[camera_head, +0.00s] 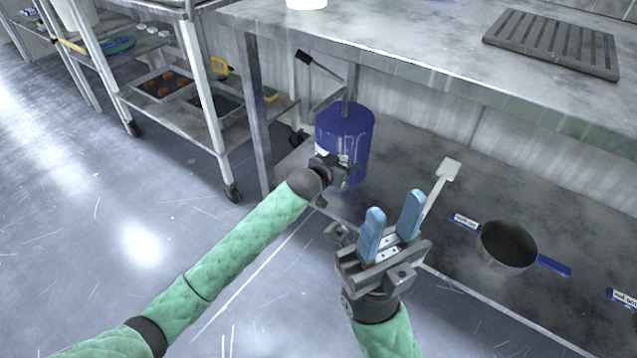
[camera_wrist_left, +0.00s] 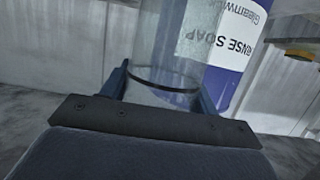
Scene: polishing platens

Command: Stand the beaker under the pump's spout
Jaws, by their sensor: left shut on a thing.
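The blue pump container (camera_head: 344,135) stands on the lower shelf beneath the worktop, with a dark-tipped lever or spout (camera_head: 303,57) reaching up left from its top. In the left wrist view its blue and white side (camera_wrist_left: 232,50) reads "RINSE SOAP". My left gripper (camera_head: 333,168) is in front of the container in the head view. It is shut on the clear glass beaker (camera_wrist_left: 165,62), which shows between its fingers in the left wrist view, in front of the label. The beaker is not clear in the head view. My right gripper (camera_head: 392,226) is open and empty, fingers pointing up.
On the lower shelf (camera_head: 405,185) are a pale flat-ended tool (camera_head: 448,169), a dark metal pot (camera_head: 507,246) and blue-white labels (camera_head: 465,220). The worktop (camera_head: 420,35) overhangs it, carrying a slatted grate (camera_head: 553,43). A wheeled cart (camera_head: 190,115) stands at left. Floor in front is clear.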

